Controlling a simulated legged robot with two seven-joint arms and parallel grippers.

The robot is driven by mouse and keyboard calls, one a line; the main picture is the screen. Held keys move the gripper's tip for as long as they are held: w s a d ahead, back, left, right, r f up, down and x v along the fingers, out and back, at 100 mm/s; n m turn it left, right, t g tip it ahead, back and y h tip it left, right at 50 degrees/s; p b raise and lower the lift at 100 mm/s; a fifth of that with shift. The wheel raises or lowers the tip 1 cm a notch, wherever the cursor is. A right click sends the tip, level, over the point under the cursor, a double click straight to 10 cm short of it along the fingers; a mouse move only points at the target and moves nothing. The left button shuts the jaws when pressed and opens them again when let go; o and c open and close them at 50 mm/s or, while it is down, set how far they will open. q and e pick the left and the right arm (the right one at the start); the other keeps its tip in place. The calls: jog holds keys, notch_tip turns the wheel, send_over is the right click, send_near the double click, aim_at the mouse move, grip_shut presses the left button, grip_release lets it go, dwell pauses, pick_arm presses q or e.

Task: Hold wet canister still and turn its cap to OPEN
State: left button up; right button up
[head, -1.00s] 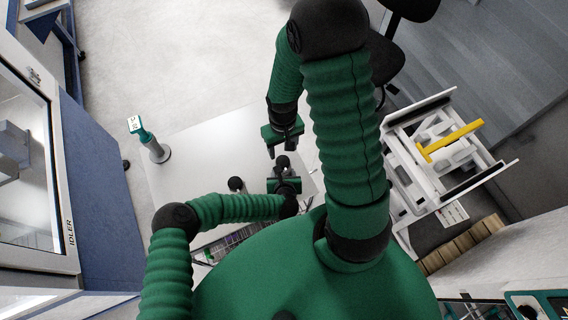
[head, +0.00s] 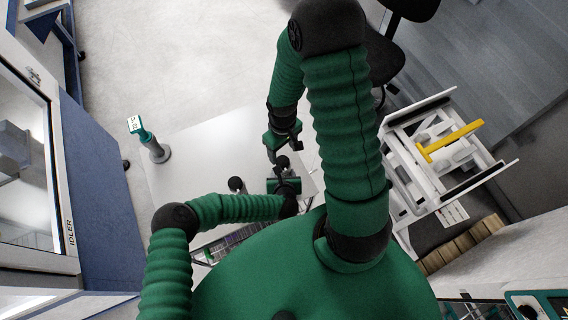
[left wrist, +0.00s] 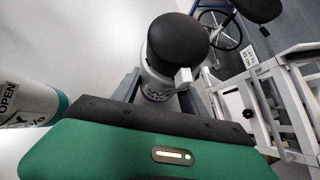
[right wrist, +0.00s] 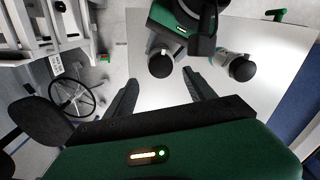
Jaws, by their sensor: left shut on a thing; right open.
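A white canister (left wrist: 156,88) with a round black cap (left wrist: 178,42) stands between the fingers of my left gripper (left wrist: 157,92). Lettering on its body is partly hidden; it seems to start with W. In the head view its cap (head: 283,162) shows just beyond my left gripper (head: 284,178). My right gripper (head: 286,154) is open and empty close to this cap. In the right wrist view the cap (right wrist: 160,64) lies beyond and between the spread fingers of my right gripper (right wrist: 162,88), apart from them. The cap's mark is not readable.
A second black-capped canister (right wrist: 241,68) stands beside the held one on the white table (head: 195,145). A white frame with a yellow bar (head: 450,140) is at right.

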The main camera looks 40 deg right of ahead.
aim_at(283, 160)
jog(key=m, duration=0.3)
notch_tip(283, 160, down, 7)
jog(key=shift+f, duration=0.1)
grip_shut()
dwell(0.4)
